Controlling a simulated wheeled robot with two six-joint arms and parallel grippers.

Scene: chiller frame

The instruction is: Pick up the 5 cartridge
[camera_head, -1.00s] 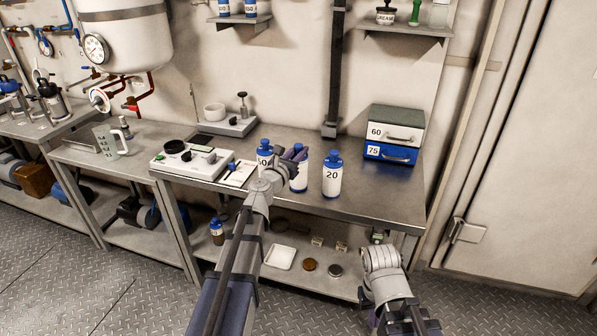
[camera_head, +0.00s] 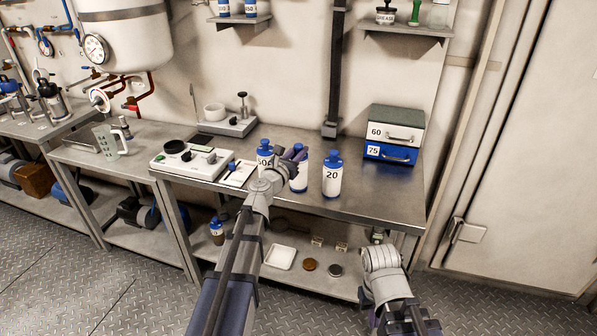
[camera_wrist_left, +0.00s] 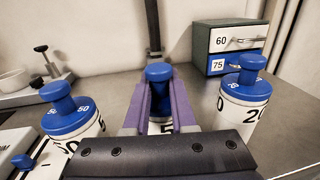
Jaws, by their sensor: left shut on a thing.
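Three white cartridges with blue tops stand in a row on the metal bench. The middle one, the 5 cartridge (camera_head: 299,181), is partly hidden by my left gripper (camera_head: 294,153). In the left wrist view, the purple fingers of my left gripper (camera_wrist_left: 160,100) are shut on the blue knob of the 5 cartridge (camera_wrist_left: 158,73), and part of its "5" label shows below. The cartridge is upright. My right gripper (camera_head: 373,318) hangs low in front of the bench, mostly hidden by its own arm, so its opening does not show.
The 50 cartridge (camera_wrist_left: 72,117) stands close on the left and the 20 cartridge (camera_head: 332,176) close on the right. A drawer box (camera_head: 393,134) marked 60 and 75 stands at the back right. A control panel (camera_head: 190,162) lies left. Bare bench (camera_head: 385,188) lies right.

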